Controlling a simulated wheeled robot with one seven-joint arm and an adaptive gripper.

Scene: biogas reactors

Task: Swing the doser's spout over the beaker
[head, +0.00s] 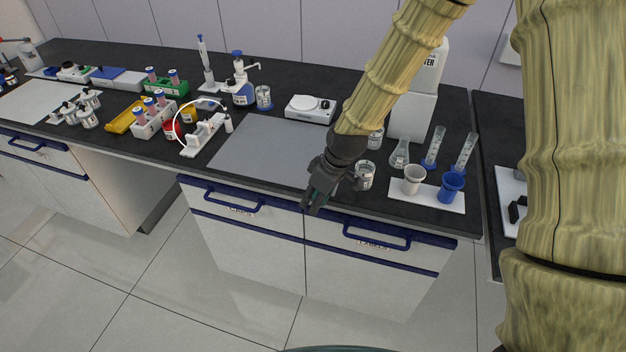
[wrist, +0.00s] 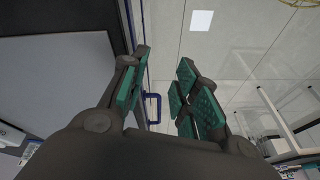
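The doser (head: 243,92) is a bottle with blue liquid and a white and blue pump head. It stands at the back of the bench, left of centre. Its spout (head: 254,66) points to the right. A glass beaker (head: 264,97) stands just right of the doser, on a blue base. The spout's end looks close to the beaker, but I cannot tell whether it is over it. My gripper (head: 312,203) hangs at the bench's front edge, well right and in front of the doser. In the wrist view its green-padded fingers (wrist: 160,88) are apart with nothing between them.
A grey mat (head: 265,152) lies clear between my gripper and the doser. A white balance (head: 310,108) stands right of the beaker. A pipette stand (head: 206,70) is left of the doser. A white device with a looped tube (head: 205,135) stands in front-left. Glassware and cups crowd the right end.

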